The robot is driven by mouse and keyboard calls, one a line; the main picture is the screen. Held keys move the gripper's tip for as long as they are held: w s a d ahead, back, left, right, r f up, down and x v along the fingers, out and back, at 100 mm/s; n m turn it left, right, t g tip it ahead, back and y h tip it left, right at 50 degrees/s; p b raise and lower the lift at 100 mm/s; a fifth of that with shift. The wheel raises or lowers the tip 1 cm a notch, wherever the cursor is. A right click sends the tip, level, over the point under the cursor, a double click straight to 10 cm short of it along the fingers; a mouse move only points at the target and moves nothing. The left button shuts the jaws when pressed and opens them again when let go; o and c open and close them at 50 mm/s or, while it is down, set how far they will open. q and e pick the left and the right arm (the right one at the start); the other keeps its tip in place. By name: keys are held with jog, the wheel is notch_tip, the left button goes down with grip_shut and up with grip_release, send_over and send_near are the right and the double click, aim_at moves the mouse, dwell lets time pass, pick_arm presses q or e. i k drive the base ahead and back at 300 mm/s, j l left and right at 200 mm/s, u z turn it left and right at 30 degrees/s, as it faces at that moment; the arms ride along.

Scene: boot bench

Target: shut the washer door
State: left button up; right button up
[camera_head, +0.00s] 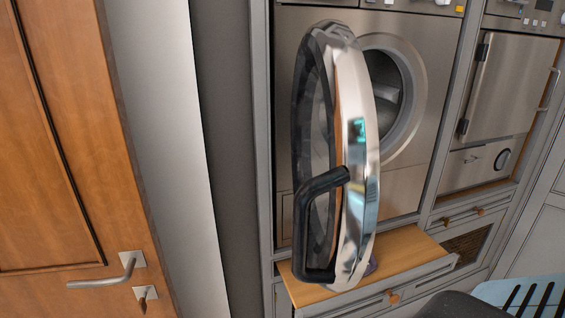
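The washer (285,130) is a steel front-loader set in a grey cabinet. Its round door (358,200) stands wide open and swung out toward me, seen nearly edge-on. The door has a shiny chrome rim and a black bracket-shaped handle (302,230) on its left side. Behind the door, the round opening (415,95) and part of the drum show; the door hides the left part of the opening. Neither of my grippers is in view, and nothing is touching the door handle.
A wooden-topped drawer (415,255) juts out below the washer, under the door. A second steel appliance (500,90) stands at right. A wooden door with a lever handle (100,282) is at left. A light-blue slotted object (518,291) and a dark shape (465,306) sit at lower right.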

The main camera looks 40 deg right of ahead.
aim_at(335, 250)
jog(key=j, duration=0.5)
jog(key=z, duration=1.55)
jog(key=i+j, duration=0.05)
